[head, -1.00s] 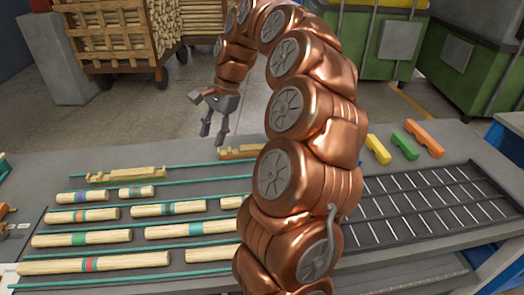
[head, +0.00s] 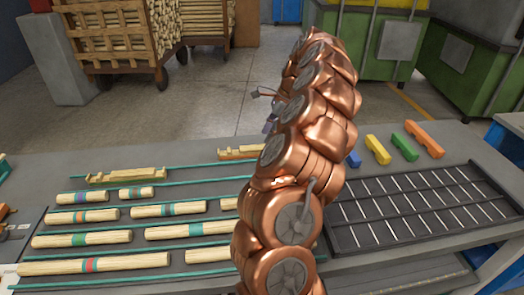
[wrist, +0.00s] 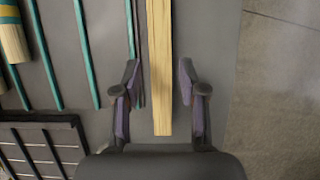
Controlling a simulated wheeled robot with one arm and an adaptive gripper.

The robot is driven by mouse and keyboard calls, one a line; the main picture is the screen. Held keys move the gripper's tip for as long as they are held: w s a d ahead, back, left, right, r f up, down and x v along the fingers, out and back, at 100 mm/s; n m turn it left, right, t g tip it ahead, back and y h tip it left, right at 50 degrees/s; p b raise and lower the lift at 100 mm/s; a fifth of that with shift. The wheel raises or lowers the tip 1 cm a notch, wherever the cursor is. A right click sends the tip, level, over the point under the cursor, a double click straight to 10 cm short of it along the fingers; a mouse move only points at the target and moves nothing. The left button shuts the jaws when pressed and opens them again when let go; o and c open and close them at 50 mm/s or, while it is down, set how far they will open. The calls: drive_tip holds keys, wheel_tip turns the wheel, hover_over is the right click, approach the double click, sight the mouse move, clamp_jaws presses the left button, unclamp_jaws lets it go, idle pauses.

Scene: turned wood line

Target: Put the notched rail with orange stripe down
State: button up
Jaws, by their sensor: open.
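A pale wooden rail (wrist: 160,60) runs lengthwise in the wrist view, with its near end between my gripper's fingers (wrist: 158,80). The fingers are open, with a gap on each side of the rail. No orange stripe shows on the visible part. In the head view a notched rail (head: 236,153) lies at the back of the bench, its right end hidden behind my arm; a stripe on it is too small to make out. Another notched rail (head: 125,176) lies farther left. My gripper (head: 269,126) is mostly hidden behind my arm there.
Striped round wooden pieces (head: 95,264) lie in rows between teal strips on the bench. A dark slotted tray (head: 425,208) is at the right. Blue, yellow (head: 377,150), green (head: 404,147) and orange (head: 424,139) blocks stand behind it. The bench's back edge drops to floor.

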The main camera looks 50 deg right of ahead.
sight(263, 147)
drive_tip(key=shift+p+x, duration=0.55)
drive_tip(key=shift+x, duration=2.1)
drive_tip(key=shift+s+d, duration=0.1)
drive_tip(key=shift+c, duration=0.3)
clamp_jaws()
